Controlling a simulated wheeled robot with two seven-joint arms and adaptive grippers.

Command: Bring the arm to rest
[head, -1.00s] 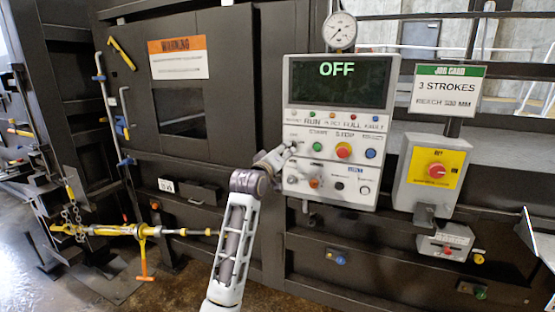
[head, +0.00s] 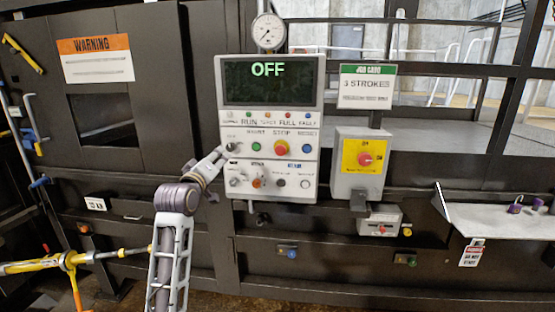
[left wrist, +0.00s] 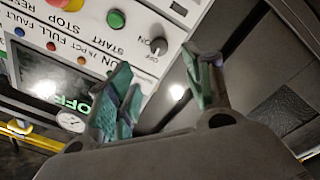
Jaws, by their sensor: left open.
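My left arm rises from the bottom of the head view. Its gripper (head: 222,150) is at the left edge of the grey control panel (head: 312,178), close to a small black selector knob (head: 232,146). In the left wrist view the two teal-padded fingers (left wrist: 165,75) stand apart with nothing between them. The selector knob, marked OFF, shows just beyond them (left wrist: 158,46); contact is not visible. The panel's screen (head: 265,82) reads OFF. My right gripper is in neither view.
A yellow switch box (head: 358,165) and a "3 STROKES" card (head: 367,87) are right of the panel. A dial gauge (head: 269,32) tops it. A yellow-orange bar (head: 70,260) is low left. A pale shelf (head: 510,222) juts out at right. The dark compactor front stands behind my arm.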

